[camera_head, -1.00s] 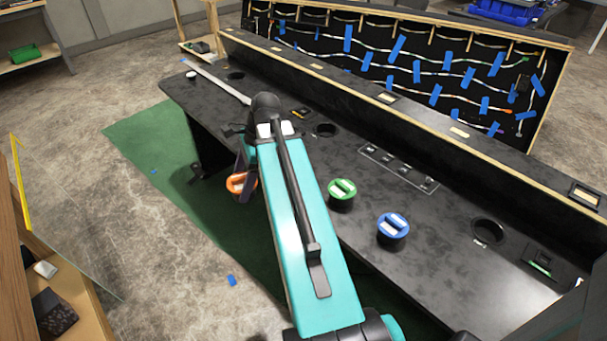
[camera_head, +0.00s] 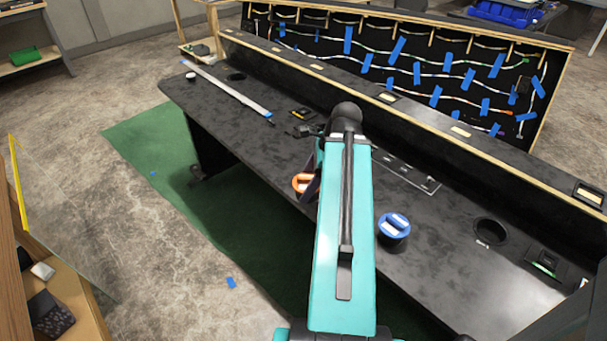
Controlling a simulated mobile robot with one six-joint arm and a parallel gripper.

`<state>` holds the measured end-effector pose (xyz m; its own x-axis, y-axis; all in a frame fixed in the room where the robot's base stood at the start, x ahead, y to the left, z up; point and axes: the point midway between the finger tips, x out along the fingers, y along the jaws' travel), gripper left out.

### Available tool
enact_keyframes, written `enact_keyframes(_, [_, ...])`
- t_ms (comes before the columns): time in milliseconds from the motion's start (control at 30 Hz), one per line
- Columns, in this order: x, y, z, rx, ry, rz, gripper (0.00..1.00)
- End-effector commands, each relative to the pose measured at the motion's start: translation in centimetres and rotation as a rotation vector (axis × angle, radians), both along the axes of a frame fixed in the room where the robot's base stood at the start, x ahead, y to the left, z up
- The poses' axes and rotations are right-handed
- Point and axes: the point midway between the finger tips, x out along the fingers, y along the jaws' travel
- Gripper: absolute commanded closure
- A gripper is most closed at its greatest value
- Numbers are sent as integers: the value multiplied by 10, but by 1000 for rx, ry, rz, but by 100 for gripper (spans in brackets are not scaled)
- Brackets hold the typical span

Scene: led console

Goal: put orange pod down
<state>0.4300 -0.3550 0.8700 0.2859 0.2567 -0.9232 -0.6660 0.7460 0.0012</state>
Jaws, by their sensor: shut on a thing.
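The orange pod (camera_head: 305,184) shows just left of my teal arm, near the front edge of the black console (camera_head: 215,110). It has an orange ring and a white bar across its top. My gripper (camera_head: 312,182) is shut on it; the fingers are mostly hidden by my arm. I cannot tell whether the pod touches the console surface. The blue pod (camera_head: 394,227) stands on the console to the right of my arm. The green pod is hidden behind my arm.
A round hole (camera_head: 490,232) is at the right of the console, and another (camera_head: 236,76) is at the far left. A long metal strip (camera_head: 228,90) lies on the left part. A raised back ledge (camera_head: 400,113) borders the console. The surface left of my gripper is largely clear.

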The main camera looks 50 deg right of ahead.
Motion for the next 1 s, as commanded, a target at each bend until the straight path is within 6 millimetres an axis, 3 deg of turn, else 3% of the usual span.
enact_keyframes(567, [-4,-6,1,0,0,-14,52])
enact_keyframes(1000, [13,-20,2,0,0,-14,52])
